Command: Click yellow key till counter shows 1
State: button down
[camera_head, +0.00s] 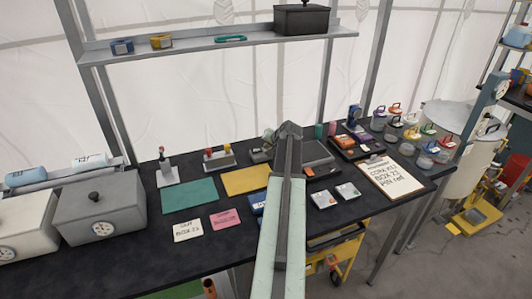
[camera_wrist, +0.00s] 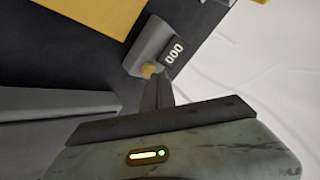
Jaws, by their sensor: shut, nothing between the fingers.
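A grey tally counter (camera_wrist: 152,44) shows in the wrist view, with a digit window (camera_wrist: 174,52) that reads 000. Its yellow key (camera_wrist: 149,71) sticks out at the end facing my gripper. My gripper (camera_wrist: 157,80) is shut and empty, with its fingertips right beside the yellow key. I cannot tell whether they touch it. The grey counter (camera_head: 258,156) is partly hidden there by my arm.
A yellow mat (camera_head: 245,181) and a green mat (camera_head: 188,196) lie in front. A block with red and yellow knobs (camera_head: 218,158) and a small red-topped lever stand (camera_head: 166,170) are to the left. A dark grey tray (camera_head: 318,155) is close on the right.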

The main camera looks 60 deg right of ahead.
jog(key=shift+f+b, duration=0.5)
dwell(0.4)
jog(key=shift+r, duration=0.1)
jog(key=shift+r+p, duration=0.85)
jog(key=shift+p, duration=0.1)
notch_tip(320, 180, up, 5)
jog(key=p, duration=0.5)
dwell(0.4)
